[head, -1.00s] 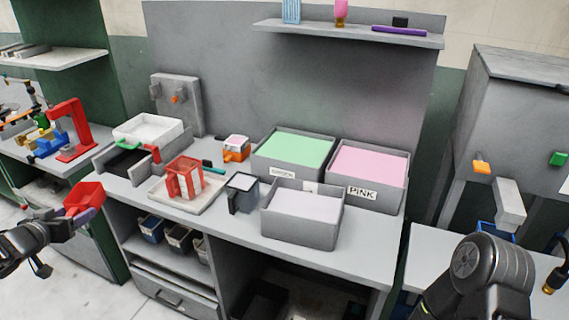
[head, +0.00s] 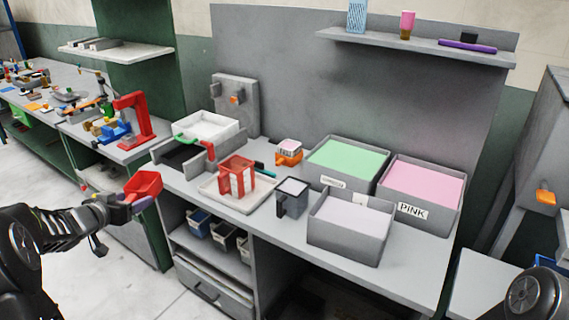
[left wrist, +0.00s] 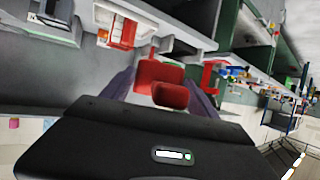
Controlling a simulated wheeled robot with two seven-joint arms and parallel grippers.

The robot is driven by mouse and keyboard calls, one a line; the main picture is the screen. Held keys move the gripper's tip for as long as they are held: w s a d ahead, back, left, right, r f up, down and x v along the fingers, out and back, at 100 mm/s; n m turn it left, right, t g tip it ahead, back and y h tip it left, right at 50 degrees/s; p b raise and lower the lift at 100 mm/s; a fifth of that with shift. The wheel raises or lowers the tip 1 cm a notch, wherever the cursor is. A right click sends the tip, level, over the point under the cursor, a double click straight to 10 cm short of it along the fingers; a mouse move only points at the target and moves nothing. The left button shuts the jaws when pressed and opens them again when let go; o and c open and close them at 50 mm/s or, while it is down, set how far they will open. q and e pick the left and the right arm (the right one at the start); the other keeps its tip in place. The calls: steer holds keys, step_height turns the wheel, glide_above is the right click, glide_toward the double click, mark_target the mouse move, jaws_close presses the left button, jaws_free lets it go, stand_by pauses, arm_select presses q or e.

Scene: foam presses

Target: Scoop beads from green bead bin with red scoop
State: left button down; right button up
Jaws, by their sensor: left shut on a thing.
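My left gripper (head: 128,199) is shut on the red scoop (head: 144,185) and holds it up in front of the bench's left end. The scoop also shows between the fingers in the left wrist view (left wrist: 160,75). The green bead bin (head: 346,160) stands at the back of the bench, to the right of and apart from the scoop. It is a grey box filled with green beads, with a label on its front. Of my right arm only a dark link shows at the lower right; its gripper is not in view.
The pink bin (head: 420,190) stands right of the green one, and a bin of pale beads (head: 350,228) stands in front. A grey cup (head: 292,198), a red container (head: 237,177) on a tray and an orange-based block (head: 289,153) lie between scoop and bins. A shelf (head: 415,47) hangs above.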

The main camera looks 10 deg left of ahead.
arm_select(q)
steer(key=w+d+f+h+b, duration=0.1)
steer(key=w+d, duration=0.2)
steer(key=d, duration=0.6)
steer(key=w+d+f+b, duration=0.1)
steer(key=w+d, duration=0.3)
steer(key=d, duration=0.6)
steer(key=s+d+f+b, duration=0.1)
steer(key=d+f, duration=0.3)
steer(key=d, duration=0.4)
steer(key=s+d+f+b, duration=0.1)
steer(key=s+d+f, duration=0.2)
steer(key=d, duration=0.5)
steer(key=shift+s+d+f+m, duration=0.4)
